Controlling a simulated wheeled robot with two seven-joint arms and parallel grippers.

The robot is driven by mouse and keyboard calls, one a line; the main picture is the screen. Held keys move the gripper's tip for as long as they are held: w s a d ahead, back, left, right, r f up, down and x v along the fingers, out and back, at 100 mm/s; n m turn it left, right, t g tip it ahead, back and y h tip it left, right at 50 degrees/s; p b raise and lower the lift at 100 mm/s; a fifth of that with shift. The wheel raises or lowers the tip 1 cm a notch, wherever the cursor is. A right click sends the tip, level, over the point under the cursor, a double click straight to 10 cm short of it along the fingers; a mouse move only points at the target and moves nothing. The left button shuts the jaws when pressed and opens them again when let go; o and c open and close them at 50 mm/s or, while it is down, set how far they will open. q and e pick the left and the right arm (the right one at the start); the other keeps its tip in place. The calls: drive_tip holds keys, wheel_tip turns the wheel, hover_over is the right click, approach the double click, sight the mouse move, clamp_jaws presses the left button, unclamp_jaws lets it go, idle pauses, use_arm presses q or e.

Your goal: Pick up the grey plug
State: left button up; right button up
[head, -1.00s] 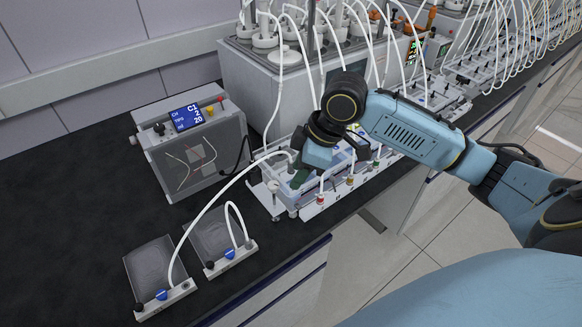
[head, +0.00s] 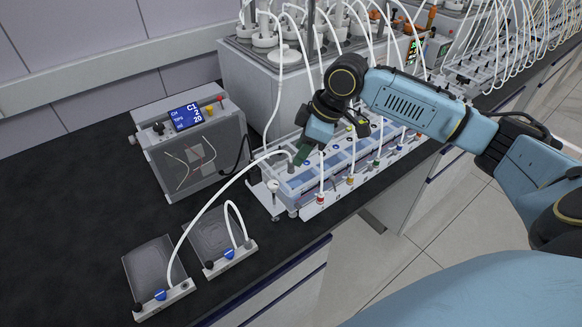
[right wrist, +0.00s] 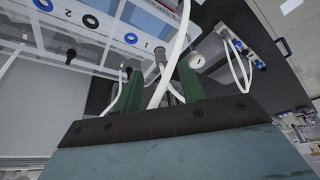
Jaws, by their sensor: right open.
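The grey plug (head: 291,167) stands upright at the left end of the row of clear compartments (head: 300,180), with a white tube joined to it. In the right wrist view the plug (right wrist: 160,56) shows beyond the fingertips, roughly between them. My right gripper (head: 304,154) is right above and beside the plug, pointing down, with green fingers. In the right wrist view the gripper (right wrist: 160,80) is open, and a white tube crosses between its fingers. I cannot tell whether a finger touches the plug. My left gripper is not in view.
A grey box with a blue display (head: 188,117) stands to the left. Two clear flat trays (head: 155,262) with tubes lie at the front left. Coloured plugs line the front of the compartments. White tubes hang from the large bath (head: 250,85) behind. The black counter (head: 70,220) at left is clear.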

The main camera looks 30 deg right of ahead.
sight(291, 169)
drive_tip(key=x, duration=0.5)
clamp_jaws()
